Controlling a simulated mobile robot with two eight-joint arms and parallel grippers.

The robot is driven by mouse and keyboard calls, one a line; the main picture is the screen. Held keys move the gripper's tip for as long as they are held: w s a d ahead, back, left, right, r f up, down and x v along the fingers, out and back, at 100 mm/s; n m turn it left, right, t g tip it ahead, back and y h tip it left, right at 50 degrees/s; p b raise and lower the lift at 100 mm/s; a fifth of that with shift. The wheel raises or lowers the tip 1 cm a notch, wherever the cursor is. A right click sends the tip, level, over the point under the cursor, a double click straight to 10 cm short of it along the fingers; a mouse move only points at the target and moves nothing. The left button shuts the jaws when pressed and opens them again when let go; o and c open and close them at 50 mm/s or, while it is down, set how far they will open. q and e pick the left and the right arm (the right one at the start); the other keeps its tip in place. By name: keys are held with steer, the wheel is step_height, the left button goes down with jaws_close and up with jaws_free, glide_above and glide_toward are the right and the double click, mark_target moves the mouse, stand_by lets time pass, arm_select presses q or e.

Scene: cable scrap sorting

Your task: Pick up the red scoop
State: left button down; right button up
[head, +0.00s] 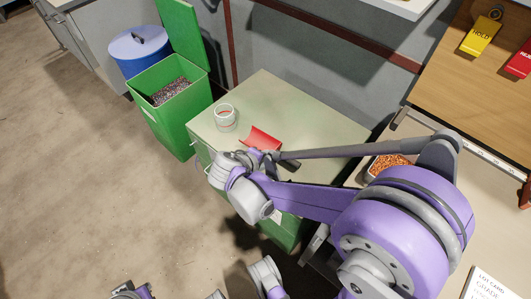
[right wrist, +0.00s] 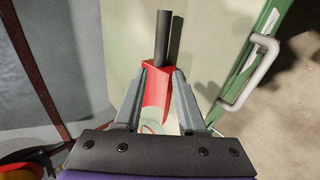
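The red scoop (head: 262,138) lies on the pale top of a green cabinet, right of a clear jar. In the right wrist view the scoop's red bowl (right wrist: 155,88) is between my two fingers, and its black handle (right wrist: 163,38) points away from me. My right gripper (right wrist: 163,68) is open around the bowl, with little room at the sides. I cannot tell whether a finger touches it. In the head view my right wrist partly hides the scoop's near side. Parts of my left arm show at the bottom edge; its fingertips cannot be made out.
The clear jar (head: 225,117) stands close beside the scoop. The cabinet top (head: 310,112) is otherwise bare towards the back. A green bin (head: 170,108) with scrap and a blue drum (head: 139,48) stand at left. An orange-filled tray (head: 388,165) is at right.

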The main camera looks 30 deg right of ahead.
mark_target(281, 156)
steer(key=b+x, duration=0.1)
steer(key=x, duration=0.4)
steer(key=shift+f, duration=0.1)
steer(key=b+x, duration=0.1)
steer(key=x, duration=0.3)
steer(key=shift+s+d+f+b, duration=0.15)
steer(key=shift+f+b, duration=0.05)
steer(key=shift+b, duration=0.15)
steer(key=shift+d+f, duration=0.25)
steer(key=shift+r, duration=0.1)
jaws_close()
stand_by(0.6)
